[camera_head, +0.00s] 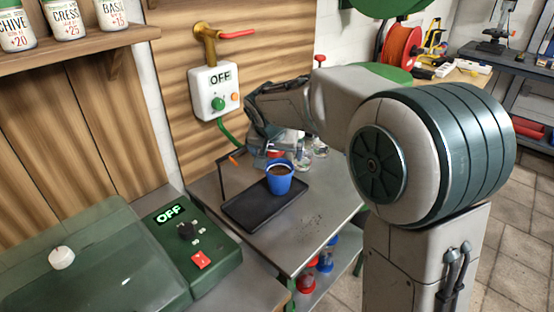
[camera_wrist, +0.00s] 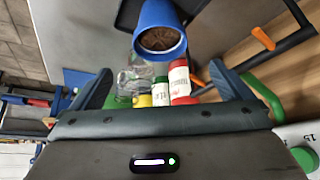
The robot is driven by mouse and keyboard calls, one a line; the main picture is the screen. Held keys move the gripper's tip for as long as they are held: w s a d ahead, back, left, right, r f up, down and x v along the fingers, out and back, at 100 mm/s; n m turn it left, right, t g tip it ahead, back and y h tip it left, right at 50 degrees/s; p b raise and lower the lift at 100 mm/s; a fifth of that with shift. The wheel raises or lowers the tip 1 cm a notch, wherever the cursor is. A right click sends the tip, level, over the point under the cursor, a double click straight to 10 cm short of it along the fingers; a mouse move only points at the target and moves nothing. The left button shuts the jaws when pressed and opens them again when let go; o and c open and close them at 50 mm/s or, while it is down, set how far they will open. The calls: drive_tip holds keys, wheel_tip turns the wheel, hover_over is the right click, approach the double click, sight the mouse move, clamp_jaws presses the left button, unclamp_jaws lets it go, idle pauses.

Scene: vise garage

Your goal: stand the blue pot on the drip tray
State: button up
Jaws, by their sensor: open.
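The blue pot (camera_head: 279,184), filled with brown soil, stands upright on the black drip tray (camera_head: 250,213), towards its back right part. In the wrist view the pot (camera_wrist: 158,18) shows at the top, its soil-filled mouth beyond my fingertips. The dark tray (camera_wrist: 127,14) shows partly behind it. My gripper (camera_head: 262,143) is behind and above the pot in the head view. In the wrist view my gripper (camera_wrist: 160,70) has its two fingers spread wide with nothing held between them, and the pot looks clear of both.
Small bottles with red (camera_wrist: 180,80) and green caps and clear glass jars (camera_wrist: 134,78) stand behind the pot. A thin black frame with an orange tip (camera_head: 233,159) rises at the tray's left. A green machine (camera_head: 190,235) reads OFF. The metal table (camera_head: 310,215) is clear right of the tray.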

drive_tip(key=s+d+f+g, duration=0.1)
drive_tip(key=s+d, duration=0.3)
drive_tip(key=s, duration=0.5)
drive_tip(key=s+d+f+n+g+y, duration=0.1)
drive_tip(key=s+d, duration=0.3)
drive_tip(key=s, duration=0.6)
drive_tip(key=s+d+f+n+g, duration=0.1)
drive_tip(key=s+d, duration=0.4)
drive_tip(key=s, duration=0.5)
drive_tip(key=shift+f+g, duration=0.3)
drive_tip(key=shift+f, duration=0.45)
drive_tip(key=shift+d, duration=0.15)
